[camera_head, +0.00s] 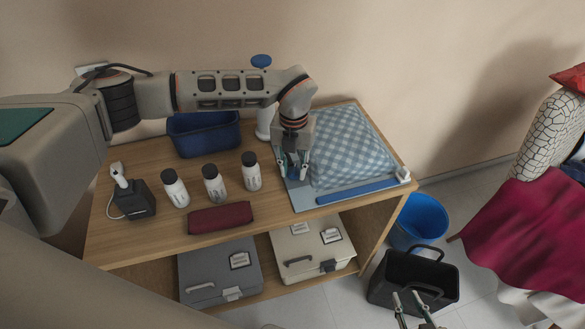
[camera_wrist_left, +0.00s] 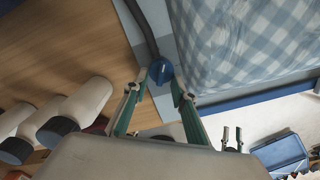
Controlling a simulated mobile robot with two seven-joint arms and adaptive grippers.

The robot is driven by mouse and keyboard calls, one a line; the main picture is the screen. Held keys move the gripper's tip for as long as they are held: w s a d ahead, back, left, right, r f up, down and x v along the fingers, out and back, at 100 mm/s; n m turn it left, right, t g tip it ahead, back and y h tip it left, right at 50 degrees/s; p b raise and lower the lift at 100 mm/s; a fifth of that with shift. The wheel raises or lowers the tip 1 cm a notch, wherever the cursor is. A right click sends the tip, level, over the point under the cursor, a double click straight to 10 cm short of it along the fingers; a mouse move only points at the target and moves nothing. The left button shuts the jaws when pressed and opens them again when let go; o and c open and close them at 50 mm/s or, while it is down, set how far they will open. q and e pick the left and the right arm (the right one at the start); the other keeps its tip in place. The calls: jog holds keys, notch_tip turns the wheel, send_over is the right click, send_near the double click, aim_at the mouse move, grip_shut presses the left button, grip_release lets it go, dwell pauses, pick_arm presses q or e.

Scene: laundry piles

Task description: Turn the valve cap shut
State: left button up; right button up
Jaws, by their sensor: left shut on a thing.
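The blue valve cap (camera_wrist_left: 161,70) with a small white mark sits at the edge of a bag of blue-checked cloth (camera_head: 350,147); the cloth also shows in the left wrist view (camera_wrist_left: 250,40). A dark hose (camera_wrist_left: 143,25) runs up to the cap. My left gripper (camera_head: 292,171) is over the bag's left edge, its fingers closed around the cap, as the left wrist view (camera_wrist_left: 165,85) shows. The gripper mostly hides the cap in the head view. My right gripper (camera_head: 412,303) is low at the bottom, fingers apart and empty.
Several items stand left on the wooden table (camera_head: 135,235): white bottles (camera_head: 213,183), a dark red roll (camera_head: 220,217), a blue basket (camera_head: 204,135). A blue bar (camera_head: 356,191) lies along the bag's front. A black basket (camera_head: 412,280) and blue bucket (camera_head: 420,218) stand on the floor.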

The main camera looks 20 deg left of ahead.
aim_at(295, 174)
pick_arm(q)
jog(key=n, duration=0.5)
jog(key=shift+w+d+n, duration=0.15)
jog(key=shift+d+n, duration=0.1)
jog(key=shift+n, duration=0.05)
dwell(0.4)
jog(key=o, duration=1.1)
notch_tip(295, 174, up, 12)
dwell(0.3)
